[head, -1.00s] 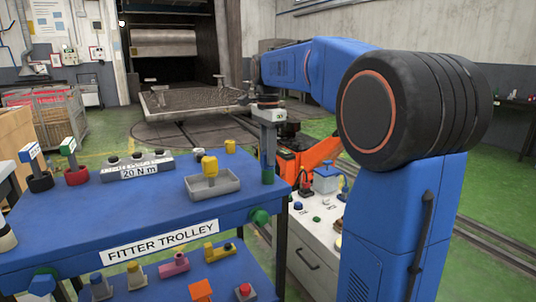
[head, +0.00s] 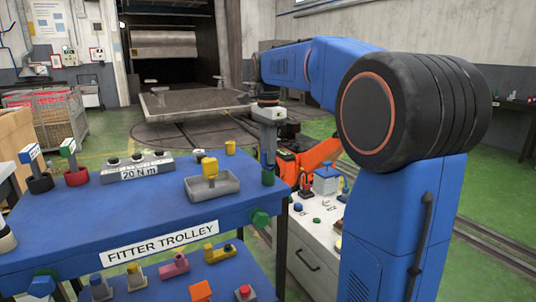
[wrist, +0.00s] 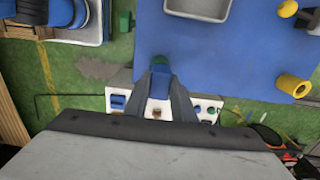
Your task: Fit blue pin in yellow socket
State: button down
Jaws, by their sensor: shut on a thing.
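My gripper (wrist: 160,92) is shut on the blue pin (wrist: 160,78), whose blue end shows between the fingers in the wrist view. The yellow socket (wrist: 293,87) is a hollow upright cylinder on the blue trolley top, well to the right of the pin in the wrist view. In the head view the socket (head: 230,147) stands left of the gripper, near the back edge. The pin and socket are apart.
A grey tray (head: 230,187) sits near the socket, with a tall yellow piece (head: 209,165) by it. A grey block marked 20 N m (head: 138,170) lies further left. A white cabinet (head: 310,235) stands right of the trolley. The trolley's front top is mostly clear.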

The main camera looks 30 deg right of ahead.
jog(key=shift+r, duration=0.25)
dwell(0.3)
jog(key=shift+r, duration=3)
jog(key=shift+r, duration=2.55)
jog(key=shift+w, duration=0.1)
